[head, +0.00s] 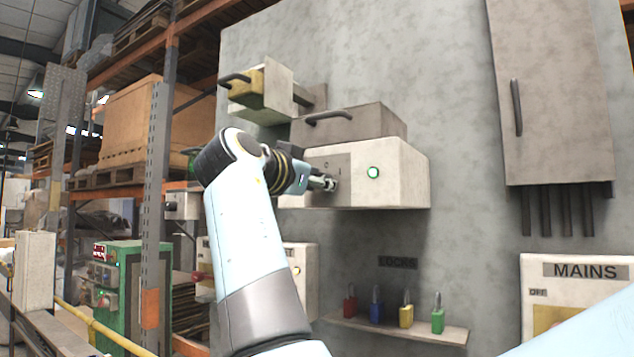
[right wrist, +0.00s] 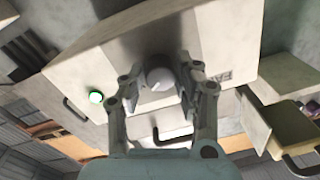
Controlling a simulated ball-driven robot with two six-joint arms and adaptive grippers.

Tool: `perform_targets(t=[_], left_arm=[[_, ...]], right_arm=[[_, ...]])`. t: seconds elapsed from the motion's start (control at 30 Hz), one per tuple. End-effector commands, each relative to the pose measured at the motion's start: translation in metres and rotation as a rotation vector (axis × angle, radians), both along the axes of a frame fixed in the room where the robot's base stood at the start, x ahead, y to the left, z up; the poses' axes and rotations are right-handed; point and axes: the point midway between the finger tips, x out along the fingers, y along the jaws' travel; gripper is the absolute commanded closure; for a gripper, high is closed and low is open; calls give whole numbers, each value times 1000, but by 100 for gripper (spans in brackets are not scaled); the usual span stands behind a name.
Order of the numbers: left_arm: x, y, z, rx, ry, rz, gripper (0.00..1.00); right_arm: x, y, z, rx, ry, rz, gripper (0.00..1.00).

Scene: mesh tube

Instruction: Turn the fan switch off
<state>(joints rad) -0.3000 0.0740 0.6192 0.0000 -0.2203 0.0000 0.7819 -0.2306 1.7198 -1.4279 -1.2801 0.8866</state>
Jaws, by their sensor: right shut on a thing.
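The fan switch is a round grey knob (right wrist: 160,78) on a grey plate on the front of a pale box (head: 405,175). The box bears the label FAN in the right wrist view, partly cut off from sight. The plate shows 0 and I marks in the head view. A green lamp (head: 373,172) on the box is lit, and it also glows in the right wrist view (right wrist: 96,97). My right gripper (head: 328,184) is at the plate, its two fingers on either side of the knob, shut on it. The knob's exact pointing is hard to read. My left gripper is out of view.
A grey box with a handle (head: 350,122) and a yellow-fronted box (head: 250,90) sit above the switch box. Below, a shelf (head: 400,328) carries several coloured padlocks. A MAINS box (head: 585,271) stands at lower right.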

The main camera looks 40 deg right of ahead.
Motion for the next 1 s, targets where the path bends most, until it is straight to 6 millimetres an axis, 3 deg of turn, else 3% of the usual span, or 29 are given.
perform_targets(t=[0.43, 1.0], left_arm=[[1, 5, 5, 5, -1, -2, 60], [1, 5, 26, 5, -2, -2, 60]], right_arm=[[-1, 0, 2, -139, 333, 0, 100], [0, 0, 4, -322, 775, 1, 100]])
